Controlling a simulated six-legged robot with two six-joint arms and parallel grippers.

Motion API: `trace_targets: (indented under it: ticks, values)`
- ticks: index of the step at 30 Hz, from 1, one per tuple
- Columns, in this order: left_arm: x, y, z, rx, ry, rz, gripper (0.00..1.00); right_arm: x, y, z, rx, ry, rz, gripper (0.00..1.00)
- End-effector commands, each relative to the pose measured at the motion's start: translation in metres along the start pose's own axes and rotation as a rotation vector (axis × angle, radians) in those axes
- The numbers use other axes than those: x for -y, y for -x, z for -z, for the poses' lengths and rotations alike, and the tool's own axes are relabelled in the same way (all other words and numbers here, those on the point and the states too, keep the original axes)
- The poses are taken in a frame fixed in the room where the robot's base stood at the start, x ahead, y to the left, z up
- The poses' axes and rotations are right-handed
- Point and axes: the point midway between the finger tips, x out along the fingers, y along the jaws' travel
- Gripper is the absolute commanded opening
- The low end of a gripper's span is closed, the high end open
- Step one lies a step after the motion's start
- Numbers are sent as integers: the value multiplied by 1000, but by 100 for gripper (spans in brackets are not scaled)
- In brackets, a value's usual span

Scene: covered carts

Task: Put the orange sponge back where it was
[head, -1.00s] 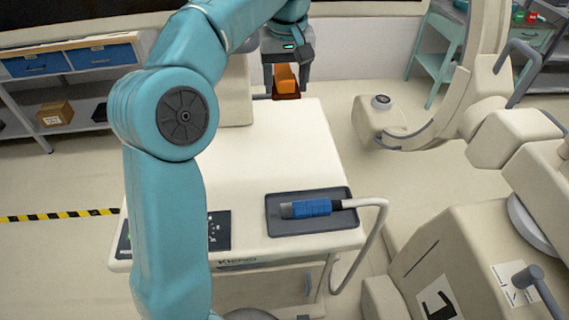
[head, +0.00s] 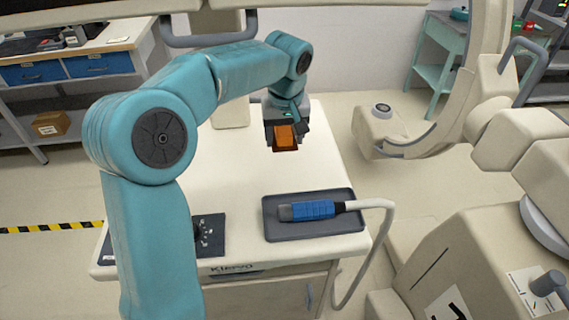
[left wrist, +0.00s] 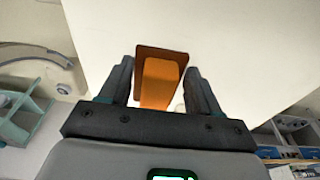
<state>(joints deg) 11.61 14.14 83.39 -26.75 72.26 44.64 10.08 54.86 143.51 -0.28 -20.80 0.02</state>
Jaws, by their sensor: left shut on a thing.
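The orange sponge (head: 285,134) is held by my left gripper (head: 286,140) above the far part of the white cart top (head: 240,165). In the left wrist view the sponge (left wrist: 160,82) sits between the two fingers of the gripper (left wrist: 161,85), with a darker brown face or plate at its far end. The white surface fills the view beyond it. I cannot tell how high the sponge is above the cart. My right gripper is not in view.
A dark grey tray (head: 335,226) with a blue-handled probe (head: 312,210) and its cable lies on the cart's near right. A dark panel (head: 210,236) is at the near left. A large cream machine (head: 470,235) stands at the right. The cart's middle is clear.

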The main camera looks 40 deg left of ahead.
Motion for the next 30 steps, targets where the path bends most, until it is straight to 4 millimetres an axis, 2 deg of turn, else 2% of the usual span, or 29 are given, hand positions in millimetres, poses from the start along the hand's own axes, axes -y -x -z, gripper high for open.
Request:
trace_targets:
  ticks: [1, 3, 8, 15, 27, 28, 30]
  values:
    - [1, -13, -2, 3, 0, 3, 28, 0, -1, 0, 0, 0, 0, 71]
    - [0, -26, -4, 1, 1, 1, 28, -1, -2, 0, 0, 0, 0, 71]
    - [0, -40, -6, 0, 1, 0, 28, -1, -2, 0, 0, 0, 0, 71]
    - [0, -76, -13, 1, 0, 1, 28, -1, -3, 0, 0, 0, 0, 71]
    - [0, -84, -14, -1, 1, -1, 28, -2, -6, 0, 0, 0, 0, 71]
    - [0, -84, -14, -1, 1, -1, 69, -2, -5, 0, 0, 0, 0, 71]
    - [0, -83, -14, -1, 1, -1, 88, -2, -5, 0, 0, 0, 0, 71]
